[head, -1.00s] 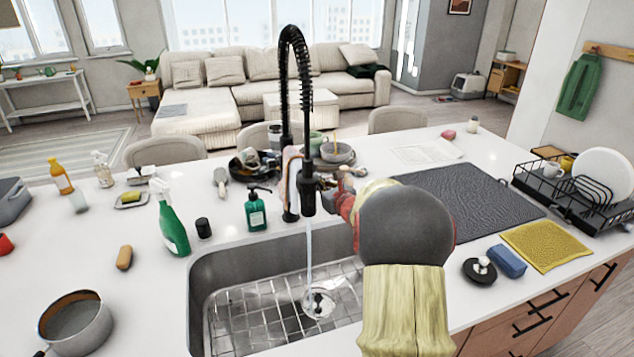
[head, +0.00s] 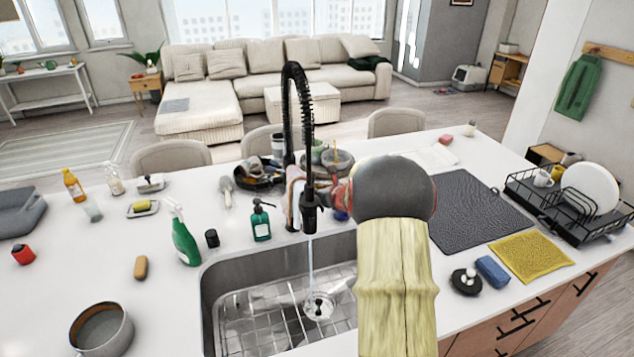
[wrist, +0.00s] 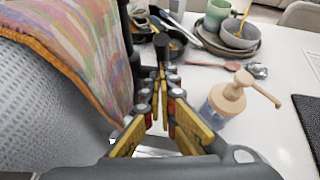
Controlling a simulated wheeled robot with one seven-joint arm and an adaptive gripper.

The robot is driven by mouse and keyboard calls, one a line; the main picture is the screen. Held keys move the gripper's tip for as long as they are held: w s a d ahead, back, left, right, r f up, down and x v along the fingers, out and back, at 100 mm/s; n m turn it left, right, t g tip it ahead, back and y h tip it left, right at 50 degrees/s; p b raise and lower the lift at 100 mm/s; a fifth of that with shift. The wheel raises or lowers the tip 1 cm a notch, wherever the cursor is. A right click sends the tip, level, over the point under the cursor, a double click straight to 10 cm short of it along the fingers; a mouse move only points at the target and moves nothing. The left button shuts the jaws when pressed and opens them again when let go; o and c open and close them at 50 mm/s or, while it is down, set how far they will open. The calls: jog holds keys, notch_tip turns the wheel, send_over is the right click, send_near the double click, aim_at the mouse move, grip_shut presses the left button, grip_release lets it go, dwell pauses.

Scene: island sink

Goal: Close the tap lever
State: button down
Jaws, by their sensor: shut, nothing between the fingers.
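The black spring-neck tap (head: 288,110) stands behind the sink (head: 230,315), and a water stream (head: 310,258) runs from its spout into the basin. A patterned cloth (wrist: 75,35) hangs beside the tap and fills the left of the wrist view. My gripper (wrist: 163,85) is shut and empty, pointing at a dark upright piece (wrist: 161,48) close to its tips. I cannot tell whether this is the tap lever or whether the tips touch it. In the head view my arm hides most of the gripper, just right of the tap.
A soap bottle with a tan pump (wrist: 228,98) stands close right of my gripper. A bowl (wrist: 239,33) and green mug (wrist: 216,14) sit behind. A green soap bottle (head: 261,222) stands left of the tap. A dark mat (head: 475,215) lies to the right.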

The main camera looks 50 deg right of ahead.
aim_at(313, 181)
jog(key=w+r+g+p, duration=0.1)
jog(key=p, duration=0.3)
jog(key=d+g+y+p, duration=0.1)
jog(key=p, duration=0.4)
jog(key=shift+w+r+p, duration=0.3)
jog(key=shift+w+r, duration=0.05)
jog(key=shift+r, duration=0.05)
jog(key=shift+w+d+r+p, duration=0.15)
jog(key=shift+w+p, duration=0.15)
jog(key=shift+p, duration=0.25)
jog(key=shift+s, duration=0.1)
